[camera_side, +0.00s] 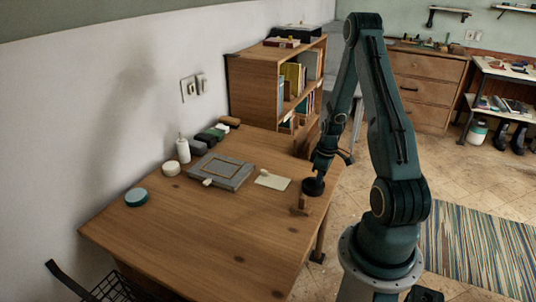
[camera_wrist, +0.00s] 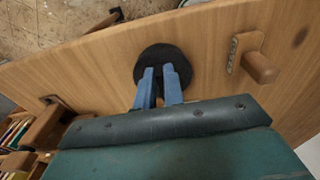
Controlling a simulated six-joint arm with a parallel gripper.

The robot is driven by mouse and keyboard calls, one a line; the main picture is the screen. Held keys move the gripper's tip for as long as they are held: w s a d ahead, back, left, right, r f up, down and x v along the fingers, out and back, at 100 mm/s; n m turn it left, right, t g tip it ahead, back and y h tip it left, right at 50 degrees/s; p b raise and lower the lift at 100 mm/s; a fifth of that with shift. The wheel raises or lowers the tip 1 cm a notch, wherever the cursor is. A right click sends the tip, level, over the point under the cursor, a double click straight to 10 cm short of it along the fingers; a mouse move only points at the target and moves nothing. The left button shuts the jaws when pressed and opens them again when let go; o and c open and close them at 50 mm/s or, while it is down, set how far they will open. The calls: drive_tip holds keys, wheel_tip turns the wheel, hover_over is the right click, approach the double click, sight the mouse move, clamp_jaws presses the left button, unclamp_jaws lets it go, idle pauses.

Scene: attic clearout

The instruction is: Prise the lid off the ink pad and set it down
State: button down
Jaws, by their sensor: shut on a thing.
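A dark round disc (camera_side: 313,187), which looks like the ink pad with its lid or the lid alone, is at the right edge of the desk. It also shows in the wrist view (camera_wrist: 162,53). My gripper (camera_side: 318,176) points down onto it from above. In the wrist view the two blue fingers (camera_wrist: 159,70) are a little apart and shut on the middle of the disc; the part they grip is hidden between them. I cannot tell whether lid and pad are two pieces here, or whether the disc touches the desk.
A wooden-handled piece (camera_side: 300,207) lies just in front of the disc; it also shows in the wrist view (camera_wrist: 258,65). A pale card (camera_side: 272,180), a grey framed board (camera_side: 222,170), a teal tin (camera_side: 136,197) and a white tin (camera_side: 171,169) are further left. The front of the desk (camera_side: 205,240) is clear.

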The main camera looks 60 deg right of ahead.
drive_tip(key=shift+r, duration=0.8)
drive_tip(key=shift+r, duration=0.35)
drive_tip(key=shift+r, duration=0.45)
idle(0.3)
drive_tip(key=w+a+r, duration=0.2)
drive_tip(key=w+a, duration=0.4)
drive_tip(key=a, duration=0.5)
drive_tip(key=w+a+r, duration=0.2)
drive_tip(key=w+a, duration=0.4)
drive_tip(key=a, duration=0.5)
drive_tip(key=w+a+r, duration=0.2)
drive_tip(key=w+a, duration=0.4)
drive_tip(key=a, duration=0.5)
drive_tip(key=shift+w+r, duration=0.2)
drive_tip(key=shift+r, duration=0.15)
drive_tip(key=shift+d, duration=0.1)
